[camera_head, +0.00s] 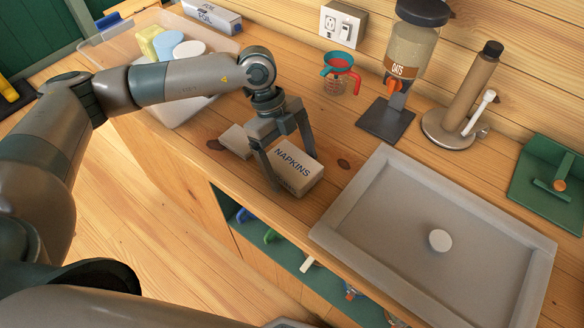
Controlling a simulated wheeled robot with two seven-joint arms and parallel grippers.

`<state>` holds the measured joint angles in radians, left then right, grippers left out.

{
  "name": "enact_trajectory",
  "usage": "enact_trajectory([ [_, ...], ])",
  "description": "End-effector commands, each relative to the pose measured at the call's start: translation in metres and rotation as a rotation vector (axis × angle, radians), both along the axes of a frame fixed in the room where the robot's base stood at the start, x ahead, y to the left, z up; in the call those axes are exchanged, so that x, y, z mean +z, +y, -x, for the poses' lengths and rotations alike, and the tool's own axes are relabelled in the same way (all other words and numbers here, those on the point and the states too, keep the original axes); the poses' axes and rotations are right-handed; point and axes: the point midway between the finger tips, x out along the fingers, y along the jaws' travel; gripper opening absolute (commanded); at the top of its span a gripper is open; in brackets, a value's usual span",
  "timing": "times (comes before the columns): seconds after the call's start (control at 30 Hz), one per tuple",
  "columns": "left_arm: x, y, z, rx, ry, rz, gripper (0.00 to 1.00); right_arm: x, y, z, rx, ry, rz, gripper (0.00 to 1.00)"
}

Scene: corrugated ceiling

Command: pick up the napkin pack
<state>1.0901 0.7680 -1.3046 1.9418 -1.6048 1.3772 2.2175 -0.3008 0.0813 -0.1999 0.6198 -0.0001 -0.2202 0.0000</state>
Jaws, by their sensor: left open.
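The napkin pack (298,171) is a light tan block with dark "NAPKINS" lettering. It lies on the wooden counter left of the grey sink. My left gripper (294,171) points down over the pack with its two fingers spread. One finger comes down at the pack's left end, and the other reaches its far side near the top right. Whether the fingers touch the pack cannot be told. My right gripper is not in view.
A small pale block (236,141) lies just left of the pack. A grey sink (372,196) is to the right. Behind stand a red and teal measuring cup (338,78), an oats dispenser (402,62) and a paper towel holder (466,100). A clear tray (222,44) with sponges is at the left.

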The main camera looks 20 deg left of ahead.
Motion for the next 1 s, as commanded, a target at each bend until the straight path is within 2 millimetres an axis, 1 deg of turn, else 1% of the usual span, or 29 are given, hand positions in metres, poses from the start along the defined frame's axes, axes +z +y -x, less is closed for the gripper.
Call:
enact_trajectory([
  [0.3, 0.000, 0.000, 0.000, 0.000, 0.000, 0.000, 0.88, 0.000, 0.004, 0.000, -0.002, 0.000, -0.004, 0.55],
  [0.37, 0.000, 0.000, 0.000, 0.000, 0.000, 0.000, 0.74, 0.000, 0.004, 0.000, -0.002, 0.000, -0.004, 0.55],
  [0.4, 0.000, 0.000, 0.000, 0.000, 0.000, 0.000, 0.64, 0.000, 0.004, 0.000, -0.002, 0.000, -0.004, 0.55],
  [0.5, 0.000, 0.000, 0.000, 0.000, 0.000, 0.000, 0.42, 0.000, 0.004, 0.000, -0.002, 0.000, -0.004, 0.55],
  [0.83, 0.002, 0.000, 0.000, 0.000, 0.000, 0.000, 0.42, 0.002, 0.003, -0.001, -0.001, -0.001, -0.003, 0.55],
  [1.0, 0.012, 0.000, 0.000, 0.000, -0.001, 0.000, 0.42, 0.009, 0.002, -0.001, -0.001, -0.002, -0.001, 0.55],
])
